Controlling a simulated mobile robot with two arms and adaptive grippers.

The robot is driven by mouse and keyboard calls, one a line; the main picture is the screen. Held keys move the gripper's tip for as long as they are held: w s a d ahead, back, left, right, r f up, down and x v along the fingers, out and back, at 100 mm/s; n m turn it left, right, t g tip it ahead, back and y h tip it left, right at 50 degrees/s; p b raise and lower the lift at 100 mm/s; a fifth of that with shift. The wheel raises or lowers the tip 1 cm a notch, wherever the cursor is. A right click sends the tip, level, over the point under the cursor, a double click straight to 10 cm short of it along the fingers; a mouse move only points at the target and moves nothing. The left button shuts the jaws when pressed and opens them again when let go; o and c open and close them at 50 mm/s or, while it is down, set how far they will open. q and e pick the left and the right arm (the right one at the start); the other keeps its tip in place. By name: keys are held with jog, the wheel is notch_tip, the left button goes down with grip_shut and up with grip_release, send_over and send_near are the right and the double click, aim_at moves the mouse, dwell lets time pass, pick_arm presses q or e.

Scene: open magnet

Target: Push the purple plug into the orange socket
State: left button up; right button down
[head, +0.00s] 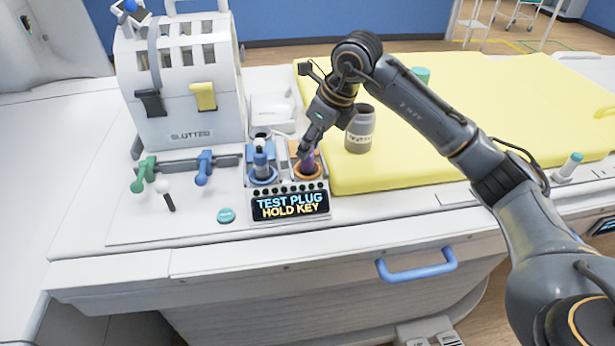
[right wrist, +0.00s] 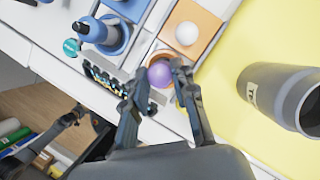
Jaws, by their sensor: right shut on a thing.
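The purple plug (head: 310,161) stands roughly upright at the orange socket (head: 306,174), on the right of the panel. Its round purple top shows in the right wrist view (right wrist: 160,73), with part of the orange rim around it. How deep the plug sits in the socket I cannot tell. My right gripper (head: 306,150) comes down from above and is shut on the plug, one finger on each side of the purple top in the right wrist view. The gripper hides part of the plug and socket in the head view. My left gripper is not in the head view.
A blue plug (head: 261,160) stands in a blue socket just left. A display (head: 289,205) reads "TEST PLUG HOLD KEY". A grey bottle (head: 360,131) stands close right on the yellow mat (head: 450,150). A white slotted box (head: 185,80) and levers are left.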

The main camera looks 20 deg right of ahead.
jog(key=c, duration=1)
grip_release()
jog(key=shift+r, duration=0.15)
jog(key=v, duration=1.1)
jog(key=shift+r, duration=0.4)
jog(key=shift+s+d+f, duration=0.1)
jog(key=shift+s, duration=0.05)
